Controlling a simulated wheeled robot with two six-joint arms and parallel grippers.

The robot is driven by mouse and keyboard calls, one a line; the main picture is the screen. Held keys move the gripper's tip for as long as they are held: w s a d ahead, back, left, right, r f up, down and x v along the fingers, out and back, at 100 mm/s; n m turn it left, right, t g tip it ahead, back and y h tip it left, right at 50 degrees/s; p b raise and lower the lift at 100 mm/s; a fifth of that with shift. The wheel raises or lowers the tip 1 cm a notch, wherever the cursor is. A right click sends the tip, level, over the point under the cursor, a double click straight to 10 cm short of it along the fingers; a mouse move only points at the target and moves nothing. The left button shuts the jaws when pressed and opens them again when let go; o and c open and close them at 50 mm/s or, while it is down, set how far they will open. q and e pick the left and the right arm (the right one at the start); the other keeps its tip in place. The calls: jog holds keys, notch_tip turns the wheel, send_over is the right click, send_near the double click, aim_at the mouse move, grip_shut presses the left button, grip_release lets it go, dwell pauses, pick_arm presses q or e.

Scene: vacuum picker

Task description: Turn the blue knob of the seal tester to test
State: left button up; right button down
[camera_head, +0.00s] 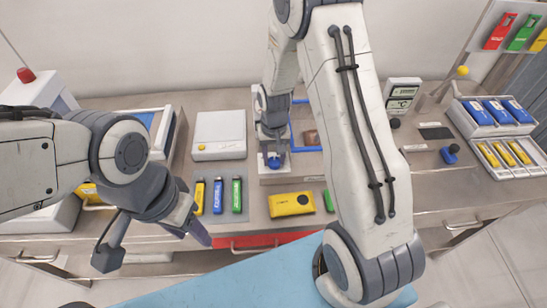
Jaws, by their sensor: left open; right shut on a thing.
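The blue knob (274,162) sits on the front of a grey unit (272,178) at the middle of the bench, which I take as the seal tester. My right gripper (273,152) reaches down from above and is shut on the blue knob. Its fingers and wrist hide the knob's upper part, so I cannot read which setting it points to. My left gripper (152,246) is open and empty, in front of the bench at the lower left, well apart from the knob.
A white box (219,135) with a yellow button stands left of the tester. Yellow, blue and green packs lie before it, and a yellow device (291,204) lies in front. Another blue knob (450,152) is at the right, near trays of packs (470,128). My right arm hides the bench's middle right.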

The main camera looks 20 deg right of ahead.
aim_at(274, 160)
jog(key=m, duration=0.5)
jog(key=shift+w, duration=0.15)
jog(key=shift+r, duration=0.1)
dwell(0.3)
jog(key=shift+c, duration=1.9)
grip_release()
notch_tip(274, 160, up, 10)
jog(key=b, duration=0.1)
jog(key=shift+r+b, duration=0.2)
jog(key=shift+b, duration=0.2)
